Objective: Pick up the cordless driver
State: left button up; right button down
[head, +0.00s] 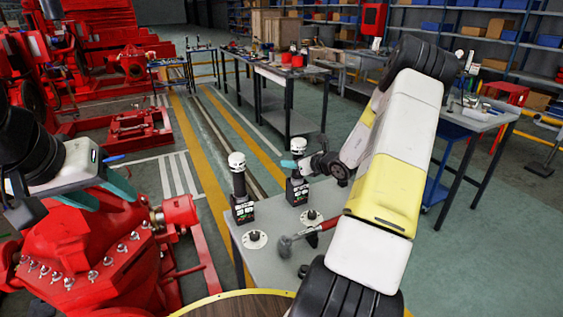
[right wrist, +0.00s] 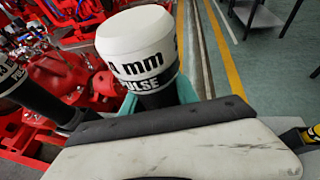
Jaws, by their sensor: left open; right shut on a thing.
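Two cordless drivers with white heads, black bodies and dark bases stand upright on the grey table. The right one (head: 297,188) has my right gripper (head: 297,165) at it, just under its head. In the right wrist view its white head (right wrist: 140,45), marked "mm" and "PULSE", rises between the teal fingers (right wrist: 165,97). The gripper is shut on this driver; the fingertips are partly hidden. The other driver (head: 240,190) stands apart to the left and also shows at the left of the wrist view (right wrist: 30,90). My left gripper (head: 95,190) is open and empty over the red pump.
On the table (head: 275,262) are a hammer (head: 300,238) and two round white-flanged pieces (head: 253,239) (head: 311,216). The large red pumpset (head: 85,255) fills the lower left. A workbench (head: 290,72) stands behind; the floor between is clear.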

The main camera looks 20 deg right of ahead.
jog(key=shift+r, duration=0.1)
notch_tip(320, 180, up, 18)
dwell(0.9)
jog(key=c, duration=1.6)
grip_release()
grip_shut()
